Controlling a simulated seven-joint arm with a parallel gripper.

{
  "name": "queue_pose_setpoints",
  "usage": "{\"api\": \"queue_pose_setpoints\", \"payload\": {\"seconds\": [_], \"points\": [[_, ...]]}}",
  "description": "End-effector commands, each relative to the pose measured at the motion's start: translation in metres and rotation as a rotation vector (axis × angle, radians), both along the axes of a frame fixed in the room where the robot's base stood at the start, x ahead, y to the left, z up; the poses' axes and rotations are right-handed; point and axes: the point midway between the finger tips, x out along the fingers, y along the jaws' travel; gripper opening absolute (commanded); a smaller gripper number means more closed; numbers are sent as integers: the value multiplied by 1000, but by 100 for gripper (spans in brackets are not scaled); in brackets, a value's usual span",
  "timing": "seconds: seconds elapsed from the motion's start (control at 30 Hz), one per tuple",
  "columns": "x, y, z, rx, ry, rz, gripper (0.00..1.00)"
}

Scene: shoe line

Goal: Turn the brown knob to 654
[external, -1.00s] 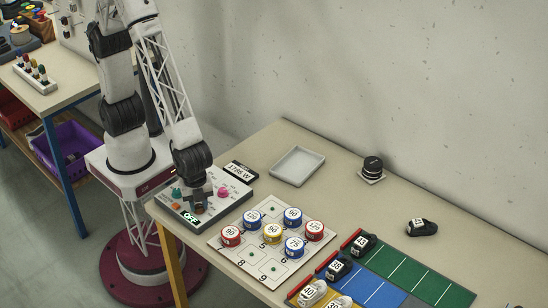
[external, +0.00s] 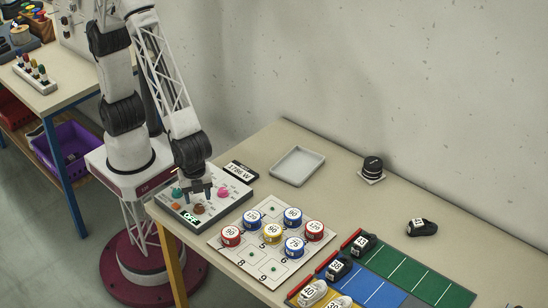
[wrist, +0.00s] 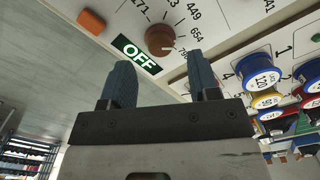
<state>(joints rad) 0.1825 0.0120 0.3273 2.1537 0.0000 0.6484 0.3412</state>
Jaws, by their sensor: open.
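The brown knob (wrist: 159,39) sits on a light control panel, inside a dial with printed numbers including 449 and 654 (wrist: 197,31). Its white mark points to the right, near the 654 and a partly hidden number starting with 79; I cannot tell exactly which it meets. My gripper (wrist: 158,70) is open, its two blue-grey fingers apart from the knob with nothing between them. In the external view the gripper (external: 198,196) hangs just above the brown knob (external: 198,209).
A green display (wrist: 136,53) beside the knob reads OFF. An orange button (wrist: 91,21) is near it. A pink knob (external: 223,192) and a teal knob (external: 177,192) share the panel. A numbered board (external: 242,270) with several round tins stands to the right.

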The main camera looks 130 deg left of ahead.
Motion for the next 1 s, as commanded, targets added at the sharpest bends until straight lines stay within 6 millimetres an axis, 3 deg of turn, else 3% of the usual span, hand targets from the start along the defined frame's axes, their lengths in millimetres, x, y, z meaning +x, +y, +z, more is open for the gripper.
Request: {"api": "queue_pose_setpoints", "payload": {"seconds": [0.2,0.4,1.0], "points": [[0,0,28,0,-2,0,56],[0,0,42,0,0,0,56],[0,0,44,0,0,1,56]]}}
